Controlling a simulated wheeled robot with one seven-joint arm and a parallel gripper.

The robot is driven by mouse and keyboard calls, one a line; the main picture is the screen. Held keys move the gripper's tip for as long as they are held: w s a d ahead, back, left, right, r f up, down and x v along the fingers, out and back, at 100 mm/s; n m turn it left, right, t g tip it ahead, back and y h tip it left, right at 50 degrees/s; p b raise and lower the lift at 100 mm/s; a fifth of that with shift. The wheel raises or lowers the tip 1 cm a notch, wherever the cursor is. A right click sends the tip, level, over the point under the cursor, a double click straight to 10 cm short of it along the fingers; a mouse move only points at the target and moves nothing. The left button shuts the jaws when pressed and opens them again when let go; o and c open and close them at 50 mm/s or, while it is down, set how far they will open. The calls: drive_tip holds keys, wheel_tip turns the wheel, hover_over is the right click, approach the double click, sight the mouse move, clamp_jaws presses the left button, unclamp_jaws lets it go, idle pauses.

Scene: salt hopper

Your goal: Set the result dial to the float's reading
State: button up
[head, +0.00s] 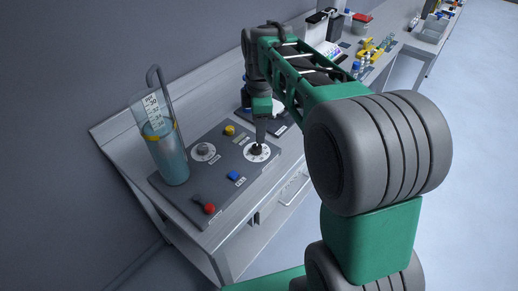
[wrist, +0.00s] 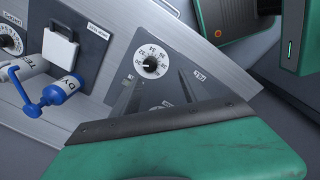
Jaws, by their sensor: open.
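The result dial, by its label seemingly, is a white numbered disc (wrist: 151,64) with a black knob; in the head view it is the right-hand dial (head: 257,151) on the grey panel. The tall clear cylinder (head: 172,165) at the panel's left holds blue-grey liquid, with an orange band near the surface and a scale card (head: 153,105) above it. The float's exact reading is too small to tell. My gripper (head: 260,139) is just above the result dial, pointing down. In the wrist view its fingers (wrist: 157,82) are apart, with the knob beyond their tips and nothing between them.
The wrist view shows a blue bottle (wrist: 62,85) on the bench. Benches with labware stand behind; the floor at right is clear.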

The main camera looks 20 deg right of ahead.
sight(257, 147)
drive_tip(key=w+f+n, duration=0.2)
drive_tip(key=w+n, duration=0.1)
drive_tip(key=shift+d+f+g, duration=0.1)
drive_tip(key=shift+f+g, duration=0.3)
drive_tip(key=shift+w+f+n, duration=0.15)
drive_tip(key=shift+f+n, duration=0.2)
drive_tip(key=shift+n, duration=0.05)
wheel_tip(257, 147, down, 7)
drive_tip(key=shift+r+p, duration=0.1)
drive_tip(key=shift+p, duration=0.35)
drive_tip(key=shift+c, duration=0.5)
clamp_jaws()
